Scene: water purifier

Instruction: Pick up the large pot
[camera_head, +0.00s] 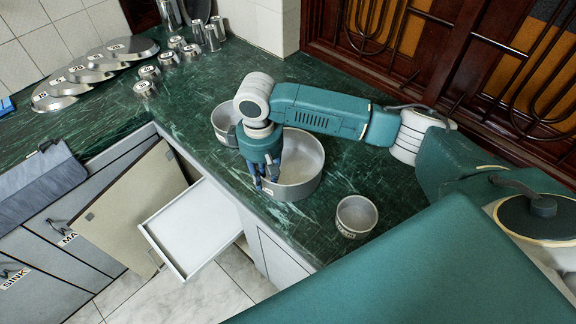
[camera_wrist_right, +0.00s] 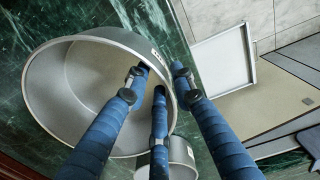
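The large pot (camera_head: 308,186) is a wide round grey metal pot, standing upright on the green marble counter. It fills the left of the right wrist view (camera_wrist_right: 50,95). My right gripper (camera_head: 265,180) points down at the pot's near-left rim. In the right wrist view its blue fingers (camera_wrist_right: 160,80) straddle the rim: two lie on the inner side and one on the outer side. The fingertips look spread apart, with the thin wall between them. Contact with the wall cannot be made out. My left gripper is not in view.
A smaller pot (camera_head: 222,117) stands close left of the large pot, partly behind my arm. A small labelled pot (camera_head: 356,216) stands to the right. Cups (camera_head: 150,73) and lids (camera_head: 62,92) are at the back left. An open white drawer (camera_head: 195,228) juts out below the counter.

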